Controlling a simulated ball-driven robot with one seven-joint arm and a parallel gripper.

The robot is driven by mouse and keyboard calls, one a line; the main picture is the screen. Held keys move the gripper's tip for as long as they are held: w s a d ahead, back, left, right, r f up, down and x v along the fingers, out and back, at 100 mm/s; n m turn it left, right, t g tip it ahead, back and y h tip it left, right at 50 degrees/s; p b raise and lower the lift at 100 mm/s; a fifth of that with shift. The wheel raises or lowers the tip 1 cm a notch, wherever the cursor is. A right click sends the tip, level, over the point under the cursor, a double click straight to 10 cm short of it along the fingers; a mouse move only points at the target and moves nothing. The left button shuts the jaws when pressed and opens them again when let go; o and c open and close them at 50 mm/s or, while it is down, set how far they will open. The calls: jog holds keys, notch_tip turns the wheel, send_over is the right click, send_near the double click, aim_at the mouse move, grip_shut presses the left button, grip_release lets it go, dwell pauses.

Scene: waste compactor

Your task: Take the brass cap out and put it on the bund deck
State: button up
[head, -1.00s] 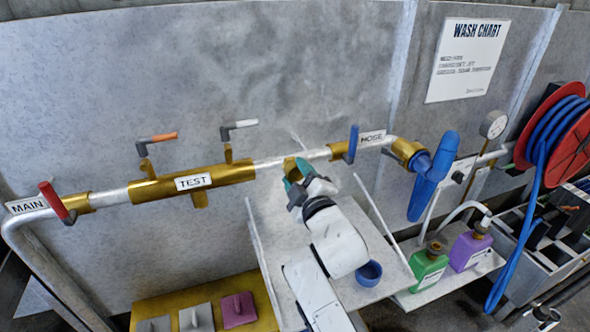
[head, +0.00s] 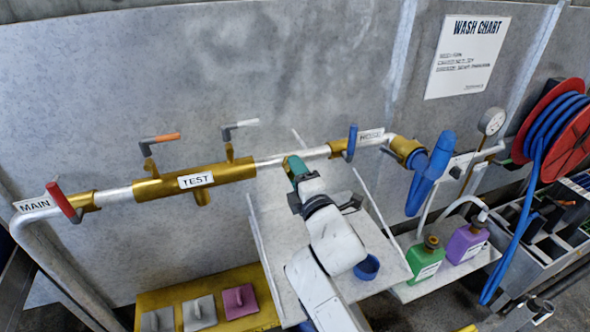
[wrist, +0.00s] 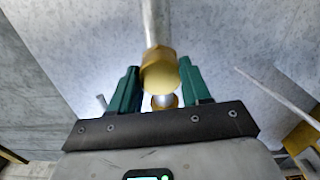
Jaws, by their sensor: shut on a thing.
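My gripper (wrist: 160,82) has green fingers on both sides of the brass cap (wrist: 160,72) in the wrist view and is shut on it. The cap is in line with the silver pipe, and I cannot tell whether it is free of it. In the head view my gripper (head: 293,168) is at the pipe, between the TEST fitting and the HOSE valve; the fingers and arm hide most of the cap. A pale deck with raised side rails (head: 275,262), probably the bund deck, lies beneath my arm.
A blue cup (head: 367,267) stands on the pale deck's right part. Red (head: 60,202) and blue (head: 352,142) valve handles stick out from the pipe. A yellow platform (head: 165,297) with several blocks lies lower left. Green (head: 425,261) and purple (head: 467,241) bottles stand at right.

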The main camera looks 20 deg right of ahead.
jog(key=shift+n, duration=0.8)
jog(key=o, duration=1.2)
